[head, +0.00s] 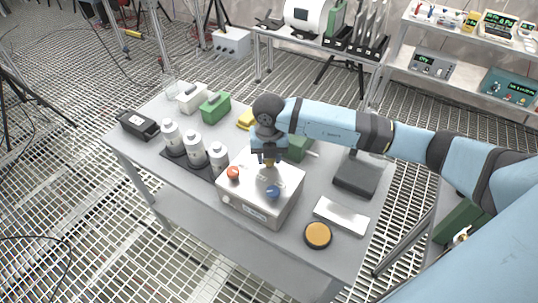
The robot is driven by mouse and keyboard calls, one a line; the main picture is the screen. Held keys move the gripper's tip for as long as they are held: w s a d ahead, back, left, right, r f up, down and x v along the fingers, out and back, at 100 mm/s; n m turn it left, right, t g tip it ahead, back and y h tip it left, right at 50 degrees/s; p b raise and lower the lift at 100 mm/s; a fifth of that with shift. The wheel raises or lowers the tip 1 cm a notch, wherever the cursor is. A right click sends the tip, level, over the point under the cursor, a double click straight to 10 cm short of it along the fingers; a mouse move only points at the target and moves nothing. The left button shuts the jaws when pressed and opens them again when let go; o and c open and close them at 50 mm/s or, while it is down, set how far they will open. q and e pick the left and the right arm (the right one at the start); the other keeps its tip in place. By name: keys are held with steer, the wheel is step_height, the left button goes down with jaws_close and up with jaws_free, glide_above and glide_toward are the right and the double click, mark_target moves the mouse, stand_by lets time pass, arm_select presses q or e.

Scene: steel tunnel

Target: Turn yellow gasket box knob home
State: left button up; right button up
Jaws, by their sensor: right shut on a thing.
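A white-grey box (258,206) sits on the grey table, with a red knob (233,173) and a blue knob (273,192) on its top. My right gripper (269,158) points down at the back of the box top and is shut on a yellow knob (269,163). The fingers hide most of that knob, so its turn angle cannot be seen. A yellow object (245,120) lies behind, partly hidden by my arm. My left gripper is not in view.
White bottles (194,149) stand on a dark mat left of the box. A green box (215,107) and a black case (138,124) are farther back. A dark box (356,176), a pale bar (341,216) and an orange-topped disc (317,235) lie to the right. The front-left tabletop is clear.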

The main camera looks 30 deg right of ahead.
steer(key=shift+m, duration=0.3)
steer(key=o, duration=0.9)
steer(key=shift+r, duration=0.1)
step_height(320, 180, up, 14)
steer(key=shift+f+b, duration=0.1)
steer(key=shift+b, duration=0.3)
